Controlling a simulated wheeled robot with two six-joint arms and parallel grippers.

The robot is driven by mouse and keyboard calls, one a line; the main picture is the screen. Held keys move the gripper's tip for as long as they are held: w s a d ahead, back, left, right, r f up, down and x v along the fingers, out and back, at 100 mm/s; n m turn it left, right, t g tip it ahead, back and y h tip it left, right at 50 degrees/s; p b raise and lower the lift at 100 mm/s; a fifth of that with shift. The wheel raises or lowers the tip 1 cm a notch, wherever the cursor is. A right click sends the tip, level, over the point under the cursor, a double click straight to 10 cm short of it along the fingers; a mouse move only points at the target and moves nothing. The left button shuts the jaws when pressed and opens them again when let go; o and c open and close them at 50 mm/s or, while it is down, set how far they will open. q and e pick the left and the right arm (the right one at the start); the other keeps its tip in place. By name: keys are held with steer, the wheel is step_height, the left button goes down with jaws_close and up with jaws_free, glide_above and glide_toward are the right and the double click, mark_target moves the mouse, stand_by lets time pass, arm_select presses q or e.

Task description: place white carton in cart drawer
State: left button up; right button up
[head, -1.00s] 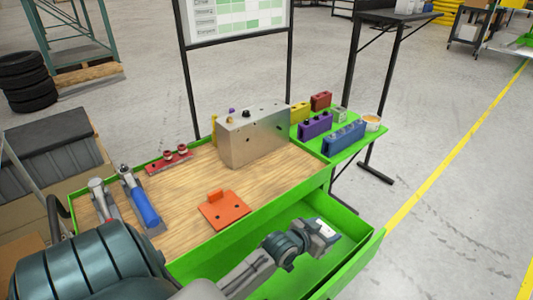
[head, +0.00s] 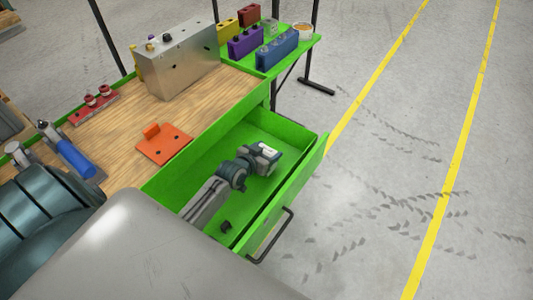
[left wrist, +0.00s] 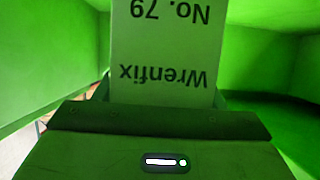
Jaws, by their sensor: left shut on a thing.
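My left gripper (head: 264,158) is down inside the open green cart drawer (head: 292,196), between its side walls. It is shut on the white carton (left wrist: 165,45), which fills the upper middle of the left wrist view and looks green in the light there. The carton carries upside-down print reading "Wrenfix" and "No. 79". In the head view my gripper and arm mostly hide the carton, and I cannot tell whether it touches the drawer floor. My right gripper is not in view.
A small black object (head: 225,226) lies in the drawer's near part. On the wooden cart top (head: 135,115) are an orange plate (head: 165,146), a metal block (head: 180,62) and a blue-handled tool (head: 74,157). Colored blocks (head: 277,50) stand on the green side shelf. Floor to the right is clear.

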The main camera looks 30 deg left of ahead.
arm_select(q)
steer(key=shift+f, duration=0.85)
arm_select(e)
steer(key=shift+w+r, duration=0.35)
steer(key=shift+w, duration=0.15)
arm_select(q)
steer(key=shift+f, duration=0.1)
steer(key=o, duration=1.2)
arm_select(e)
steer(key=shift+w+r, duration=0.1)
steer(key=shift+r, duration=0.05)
